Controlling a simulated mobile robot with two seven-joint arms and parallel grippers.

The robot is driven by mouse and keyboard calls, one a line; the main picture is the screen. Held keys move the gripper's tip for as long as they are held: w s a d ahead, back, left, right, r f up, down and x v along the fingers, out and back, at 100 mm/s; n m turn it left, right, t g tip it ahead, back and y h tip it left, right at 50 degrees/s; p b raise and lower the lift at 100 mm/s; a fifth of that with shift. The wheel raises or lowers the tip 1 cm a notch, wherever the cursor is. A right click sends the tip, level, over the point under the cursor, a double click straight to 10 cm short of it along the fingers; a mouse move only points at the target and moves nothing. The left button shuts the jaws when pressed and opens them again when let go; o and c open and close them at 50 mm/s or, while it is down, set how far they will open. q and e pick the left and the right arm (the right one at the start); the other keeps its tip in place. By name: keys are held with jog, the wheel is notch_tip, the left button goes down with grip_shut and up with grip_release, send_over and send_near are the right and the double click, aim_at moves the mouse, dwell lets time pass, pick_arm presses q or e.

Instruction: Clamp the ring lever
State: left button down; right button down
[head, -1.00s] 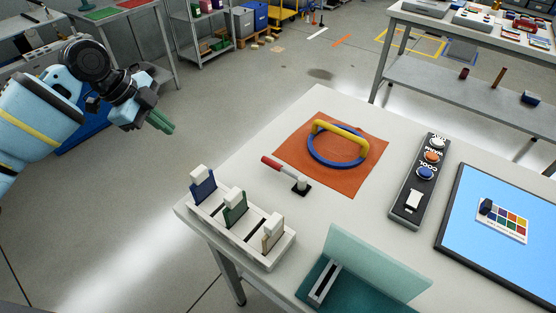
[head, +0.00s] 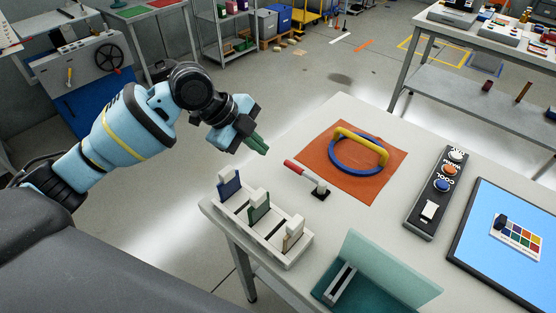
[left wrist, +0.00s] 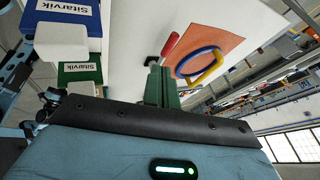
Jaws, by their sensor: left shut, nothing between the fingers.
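A lever (head: 308,177) with a red handle and a dark base stands on the white table, its handle raised at a slant toward the left. A blue ring with a yellow bar (head: 358,153) lies on an orange mat (head: 345,186) behind it. My left gripper (head: 258,146), with green fingers, is shut and empty, off the table's left edge and apart from the lever. In the left wrist view the lever's red handle (left wrist: 170,45) and the ring (left wrist: 200,62) show beyond the fingers (left wrist: 160,85). My right gripper is not in view.
A white rack (head: 268,231) with blue, green and tan pieces stands at the table's near left edge. A dark button panel (head: 433,193) is right of the mat. A teal folding holder (head: 375,290) and a blue-topped board (head: 490,195) lie nearer and right.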

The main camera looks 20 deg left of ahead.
aim_at(303, 173)
pick_arm(q)
jog(key=x, duration=0.9)
jog(key=shift+d+f, duration=0.15)
jog(key=shift+f, duration=0.25)
jog(key=shift+w, duration=0.15)
